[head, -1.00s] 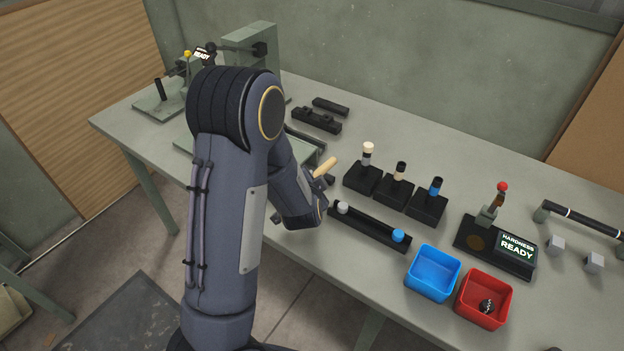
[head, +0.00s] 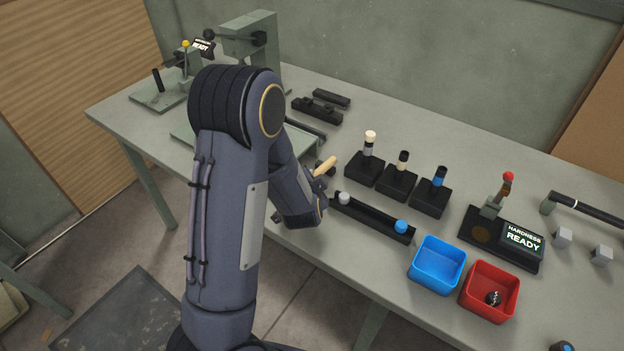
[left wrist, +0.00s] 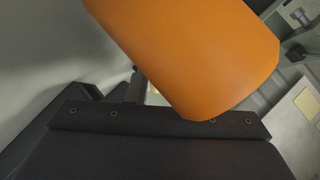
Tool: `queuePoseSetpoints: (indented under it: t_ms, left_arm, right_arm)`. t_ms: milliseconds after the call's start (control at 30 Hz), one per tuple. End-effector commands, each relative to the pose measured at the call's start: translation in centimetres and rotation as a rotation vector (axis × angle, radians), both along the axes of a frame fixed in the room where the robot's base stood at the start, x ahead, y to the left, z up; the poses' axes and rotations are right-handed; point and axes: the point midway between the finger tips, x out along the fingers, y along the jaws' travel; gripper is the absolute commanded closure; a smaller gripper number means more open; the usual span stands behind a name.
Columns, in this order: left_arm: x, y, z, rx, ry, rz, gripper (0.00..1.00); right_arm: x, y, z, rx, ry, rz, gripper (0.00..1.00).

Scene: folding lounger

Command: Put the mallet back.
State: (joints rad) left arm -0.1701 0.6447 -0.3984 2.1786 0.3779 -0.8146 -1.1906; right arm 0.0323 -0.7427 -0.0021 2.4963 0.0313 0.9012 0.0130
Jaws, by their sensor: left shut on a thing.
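The mallet shows in the head view as a tan, rounded stick-like part (head: 326,164) that pokes out past my left forearm over the bench. My left gripper (head: 322,178) is shut on it, mostly hidden behind my own arm. In the left wrist view a large smooth orange rounded part (left wrist: 195,55), which looks like part of the mallet, fills the upper middle, in front of the dark gripper body (left wrist: 160,125). The rest of the mallet is hidden. My right gripper is not in view.
A black tray (head: 375,219) with white and blue-topped pieces lies just right of my gripper. Several black stands (head: 397,184) are behind it. A blue bin (head: 437,270), a red bin (head: 488,297) and the hardness tester (head: 470,238) stand farther right on the bench (head: 480,160).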

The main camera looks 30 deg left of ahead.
Motion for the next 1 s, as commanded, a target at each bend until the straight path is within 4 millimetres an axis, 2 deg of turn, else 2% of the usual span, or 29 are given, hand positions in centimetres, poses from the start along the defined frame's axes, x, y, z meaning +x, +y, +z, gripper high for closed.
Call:
queuePoseSetpoints:
  t_ms: [533, 567, 733, 1000]
  left_arm:
    - [0.03, 0.00, -1.15, 0.000, -0.001, 0.000, 1.00]
    - [0.04, -0.01, -1.13, 0.001, -0.002, 0.000, 0.78]
    - [0.02, -0.01, -1.07, 0.000, -0.001, 0.000, 0.56]
    - [-0.16, -0.08, -1.06, -0.001, 0.001, -0.001, 0.54]
  right_arm:
    - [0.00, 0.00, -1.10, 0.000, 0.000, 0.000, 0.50]
    - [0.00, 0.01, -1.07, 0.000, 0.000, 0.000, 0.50]
    - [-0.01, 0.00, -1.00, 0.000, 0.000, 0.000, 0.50]
    - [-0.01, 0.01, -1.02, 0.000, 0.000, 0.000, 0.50]
